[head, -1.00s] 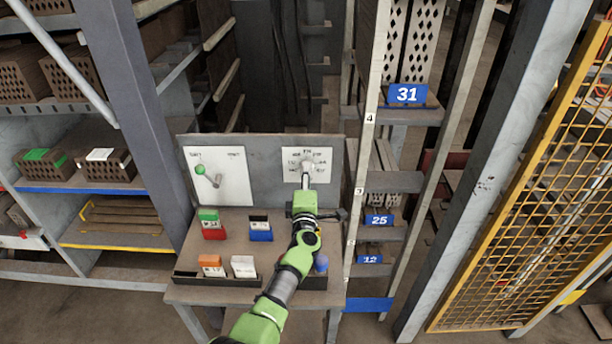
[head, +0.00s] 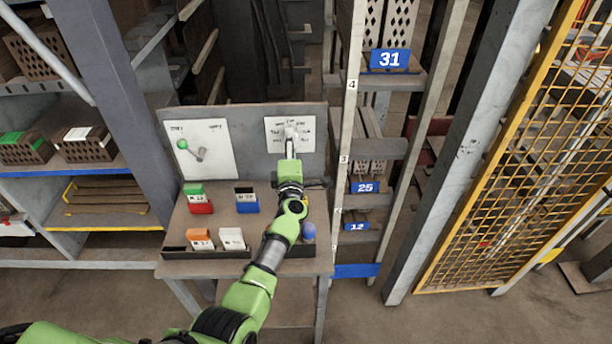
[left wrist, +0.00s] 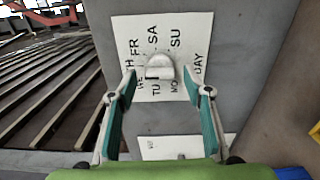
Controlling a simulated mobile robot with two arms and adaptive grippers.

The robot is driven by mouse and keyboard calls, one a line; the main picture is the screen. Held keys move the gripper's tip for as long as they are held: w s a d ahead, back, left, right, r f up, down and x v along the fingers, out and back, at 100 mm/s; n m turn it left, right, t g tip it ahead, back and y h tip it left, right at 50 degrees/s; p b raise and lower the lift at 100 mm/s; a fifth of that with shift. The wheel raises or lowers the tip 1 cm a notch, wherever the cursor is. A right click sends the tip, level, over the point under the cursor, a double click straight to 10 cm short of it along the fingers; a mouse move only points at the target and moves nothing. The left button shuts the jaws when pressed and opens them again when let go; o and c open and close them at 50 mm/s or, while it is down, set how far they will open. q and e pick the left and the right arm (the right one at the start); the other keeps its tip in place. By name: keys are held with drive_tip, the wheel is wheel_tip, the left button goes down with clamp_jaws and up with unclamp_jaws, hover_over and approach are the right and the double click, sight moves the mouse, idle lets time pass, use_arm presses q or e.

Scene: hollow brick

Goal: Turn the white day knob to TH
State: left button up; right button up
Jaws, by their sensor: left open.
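The white day knob (head: 291,132) sits on a white label (head: 306,145) at the right of the grey panel. TH is at the label's left edge. I cannot tell which day the knob points to. My left gripper (head: 291,152) is in front of the knob. In the left wrist view its fingers (left wrist: 164,88) are open, one on each side of the knob's lower part; contact is not clear. My right gripper is not in view.
A lever with a green ball (head: 182,144) is on the panel's left plate. Several coloured card holders stand on the desk (head: 222,225) below. A numbered rack (head: 349,130) stands close on the right, brick shelves on the left, a yellow mesh fence (head: 520,150) farther right.

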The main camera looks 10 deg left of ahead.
use_arm(q)
drive_tip(key=s+d+n+b, duration=0.4)
drive_tip(key=s+n+b, duration=1.2)
drive_tip(key=n, duration=0.8)
wheel_tip(320, 180, up, 6)
drive_tip(key=s+d+m+t+h+b, duration=0.1)
drive_tip(key=s+d+m+t+h, duration=0.25)
drive_tip(key=m, duration=0.95)
drive_tip(key=s+d+f+m+g+h, duration=0.2)
drive_tip(key=s+d+f+m+h, duration=0.1)
drive_tip(key=m, duration=0.8)
drive_tip(key=s+d+f+m+g+h, duration=0.2)
drive_tip(key=d+f+m+h, duration=0.4)
drive_tip(key=f+m+h, duration=0.2)
drive_tip(key=shift+s+d+f+m+g, duration=0.35)
drive_tip(key=shift+s+f+m, duration=0.1)
drive_tip(key=shift+m, duration=0.95)
